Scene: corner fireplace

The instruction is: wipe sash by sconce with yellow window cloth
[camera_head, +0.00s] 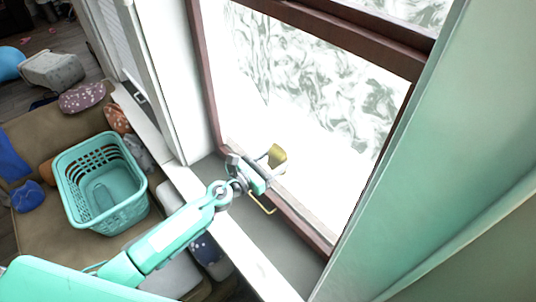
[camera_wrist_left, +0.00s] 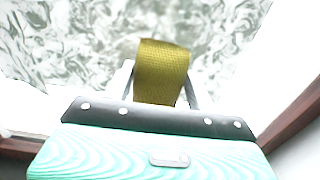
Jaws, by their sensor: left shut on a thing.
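The yellow window cloth (camera_head: 278,155) is at the lower part of the window sash pane. My left gripper (camera_head: 269,162) is shut on it. In the left wrist view the cloth (camera_wrist_left: 161,72) stands up between the fingers, folded over at its top, against the pane. I cannot tell whether it touches the glass. The sash (camera_head: 300,80) has a dark red-brown frame, and its pane carries grey-white swirled smears over the upper and middle parts. The lower left of the pane looks plain white. The sconce is not in view. My right gripper is not in view.
A teal plastic basket (camera_head: 72,190) stands on a brown surface at the left, with several stones or cushions around it. A grey sill (camera_head: 265,228) runs below the window. A pale green wall (camera_head: 420,160) borders the right. A small brass-coloured handle (camera_head: 262,206) sits by the lower frame.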

